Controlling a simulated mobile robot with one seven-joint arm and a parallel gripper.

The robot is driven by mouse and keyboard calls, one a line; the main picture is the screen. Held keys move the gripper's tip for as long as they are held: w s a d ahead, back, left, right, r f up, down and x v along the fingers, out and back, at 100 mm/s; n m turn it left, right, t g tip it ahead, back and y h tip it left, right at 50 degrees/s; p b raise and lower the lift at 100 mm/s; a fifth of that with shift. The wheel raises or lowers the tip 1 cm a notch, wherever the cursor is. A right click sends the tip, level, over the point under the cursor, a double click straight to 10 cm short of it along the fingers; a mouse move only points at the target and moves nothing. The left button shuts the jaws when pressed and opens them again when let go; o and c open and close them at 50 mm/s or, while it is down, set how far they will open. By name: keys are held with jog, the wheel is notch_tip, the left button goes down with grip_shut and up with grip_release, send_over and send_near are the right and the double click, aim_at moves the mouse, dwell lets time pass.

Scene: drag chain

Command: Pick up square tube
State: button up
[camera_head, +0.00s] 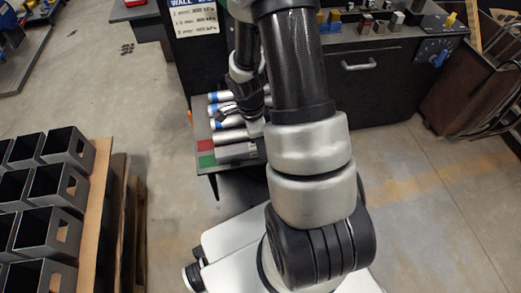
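Several dark grey square tubes (52,184) stand in rows on a wooden pallet (97,210) at the left. They have open tops, and several show a rectangular cutout in the side. My gripper (226,114) is at the upper middle, over a low table with silver cylinders, well to the right of the tubes and apart from them. It is small and partly hidden by my arm. Whether its fingers are open or shut cannot be made out.
Several silver cylinders (228,134), some with blue bands, lie on the low table beside red and green patches (206,159). A black workbench (358,85) stands behind. Bare concrete floor (160,100) lies between the pallet and table.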

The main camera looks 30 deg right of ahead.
jog(key=shift+f, duration=0.35)
grip_shut()
jog(key=shift+r, duration=0.2)
